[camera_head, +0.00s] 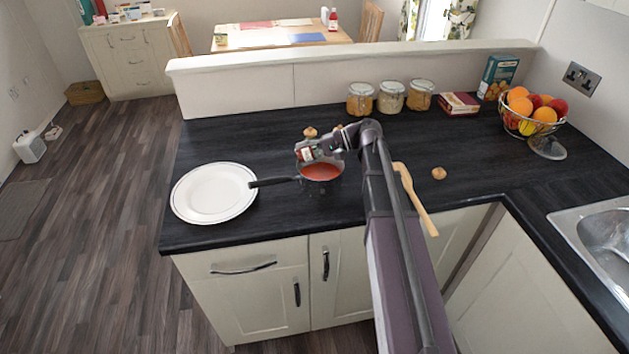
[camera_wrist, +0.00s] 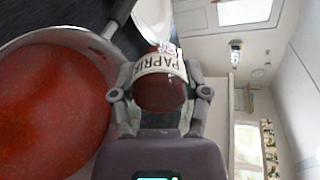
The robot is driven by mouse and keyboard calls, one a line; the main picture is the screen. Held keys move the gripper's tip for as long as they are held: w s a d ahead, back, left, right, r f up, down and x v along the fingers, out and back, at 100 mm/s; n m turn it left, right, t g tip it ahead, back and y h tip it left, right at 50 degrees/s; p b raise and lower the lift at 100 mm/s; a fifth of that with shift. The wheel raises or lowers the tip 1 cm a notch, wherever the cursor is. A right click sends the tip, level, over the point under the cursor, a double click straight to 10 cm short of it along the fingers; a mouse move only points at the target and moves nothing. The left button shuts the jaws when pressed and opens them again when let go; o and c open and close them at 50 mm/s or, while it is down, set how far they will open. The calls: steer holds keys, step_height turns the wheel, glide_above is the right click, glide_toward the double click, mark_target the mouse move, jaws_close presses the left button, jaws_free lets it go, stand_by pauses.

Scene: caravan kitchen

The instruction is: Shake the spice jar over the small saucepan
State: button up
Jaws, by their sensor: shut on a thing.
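The small saucepan (camera_head: 322,173) stands on the dark worktop with red sauce in it and its black handle pointing left. It also fills the left of the wrist view (camera_wrist: 52,100). My gripper (camera_head: 318,150) is above the saucepan's far side. It is shut on the spice jar (camera_wrist: 160,82), which has a red-brown body and a white label with "PAPRI" readable. In the head view the jar (camera_head: 306,153) looks tilted, near the pan's upper left rim. I cannot tell whether anything is falling from it, and its opening is not clearly visible.
A wooden spoon (camera_head: 415,199) lies to the right, partly behind my arm. Jars (camera_head: 391,97), boxes (camera_head: 459,103) and a fruit bowl (camera_head: 530,124) stand at the back. The right-hand worktop is mostly clear.

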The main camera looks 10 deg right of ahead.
steer(key=shift+d+r+y+b, duration=0.1)
steer(key=shift+r+y+b, duration=0.2)
steer(key=shift+y+b, duration=0.95)
stand_by(1.2)
steer(key=shift+r, duration=0.15)
steer(key=shift+r+h, duration=0.1)
steer(key=shift+h, duration=0.15)
stand_by(5.2)
